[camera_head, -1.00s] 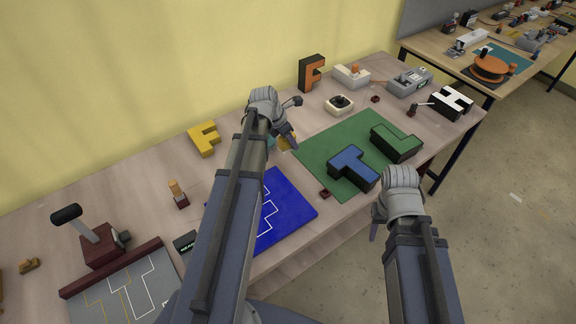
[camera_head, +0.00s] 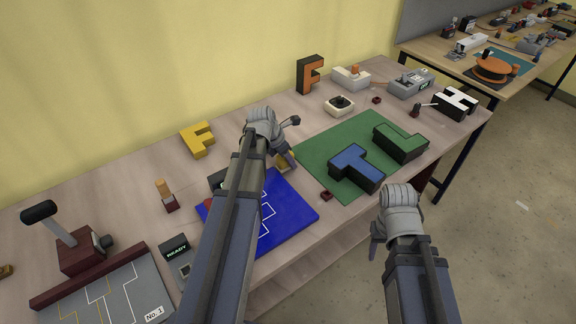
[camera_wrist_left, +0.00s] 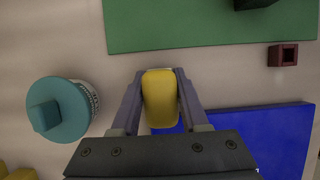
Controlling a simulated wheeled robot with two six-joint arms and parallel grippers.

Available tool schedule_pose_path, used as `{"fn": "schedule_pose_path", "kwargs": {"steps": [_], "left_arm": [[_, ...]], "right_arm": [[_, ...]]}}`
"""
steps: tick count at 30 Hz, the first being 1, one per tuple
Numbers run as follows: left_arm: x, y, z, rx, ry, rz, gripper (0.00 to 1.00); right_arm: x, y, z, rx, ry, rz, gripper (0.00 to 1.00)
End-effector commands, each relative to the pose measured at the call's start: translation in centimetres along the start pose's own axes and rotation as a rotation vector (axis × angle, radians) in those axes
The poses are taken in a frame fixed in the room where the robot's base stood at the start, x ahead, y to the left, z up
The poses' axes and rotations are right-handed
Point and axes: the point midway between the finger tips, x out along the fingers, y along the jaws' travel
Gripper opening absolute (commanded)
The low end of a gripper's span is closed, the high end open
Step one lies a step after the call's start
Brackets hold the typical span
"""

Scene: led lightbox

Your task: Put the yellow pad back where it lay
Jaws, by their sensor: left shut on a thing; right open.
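The yellow pad (camera_wrist_left: 160,98) is between the two fingers of my left gripper (camera_wrist_left: 160,75), which is shut on it. In the head view my left gripper (camera_head: 287,160) is between the green mat and the blue board, with a bit of the pad (camera_head: 283,163) showing. In the wrist view the pad overlaps bare table and the edge of the blue board (camera_wrist_left: 280,135). Its height above the table is unclear. My right gripper (camera_head: 376,232) is open and empty in front of the table's edge.
The green mat (camera_head: 318,150) carries a blue T block (camera_head: 355,168) and a green L block (camera_head: 400,143). A teal knob (camera_wrist_left: 58,108) stands left of the pad in the wrist view. A small dark red socket (camera_wrist_left: 283,55) is at right. A yellow F (camera_head: 198,140) lies behind.

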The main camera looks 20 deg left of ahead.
Motion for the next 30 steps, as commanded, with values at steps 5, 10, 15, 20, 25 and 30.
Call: {"fn": "schedule_pose_path", "kwargs": {"steps": [5,10,15,20,25,30], "left_arm": [[0.34,0.0,-0.14,0.0,0.0,0.0,0.0],[0.48,0.0,-0.2,0.0,0.0,0.0,0.0],[0.6,0.0,-0.25,0.0,0.0,0.0,0.53],[0.6,0.0,-0.25,0.0,0.0,0.0,0.71],[0.61,0.0,-0.25,0.0,0.0,0.0,0.74],[0.48,0.0,-0.2,0.0,0.0,0.0,0.74]], "right_arm": [[0.36,-0.04,-0.02,0.0,0.0,0.0,0.5],[0.52,-0.05,-0.03,0.0,0.0,0.0,0.5],[0.65,-0.06,-0.04,0.0,0.0,0.0,0.5],[0.65,-0.06,-0.04,0.0,0.0,0.0,0.5],[0.65,-0.06,-0.04,0.0,0.0,0.0,0.5],[0.52,-0.05,-0.03,0.0,0.0,0.0,0.5]]}}
